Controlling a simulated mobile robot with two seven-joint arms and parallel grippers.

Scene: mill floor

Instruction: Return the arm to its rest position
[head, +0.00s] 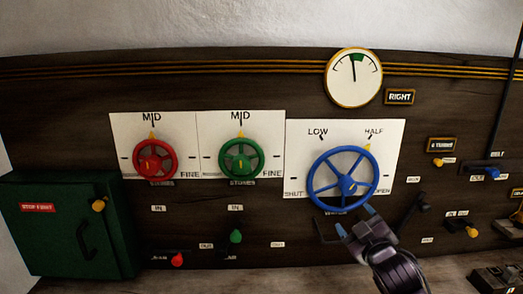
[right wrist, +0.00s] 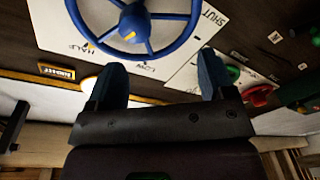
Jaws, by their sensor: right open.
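My right gripper (head: 355,221) is in front of the panel, just below the blue handwheel (head: 344,180). Its two blue fingertips are apart with nothing between them. In the right wrist view the open fingers (right wrist: 158,85) point toward the blue handwheel (right wrist: 148,22), which shows upside down and beyond the tips. I see no clear contact between fingers and wheel. The blue wheel's yellow mark is near HALF. My left gripper is not in view.
A red handwheel (head: 154,160) and a green handwheel (head: 241,160) stand left of the blue one. A dark green box (head: 70,225) juts out at far left. Small levers and knobs crowd the right, including a yellow knob (head: 472,232). A gauge (head: 354,78) hangs above.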

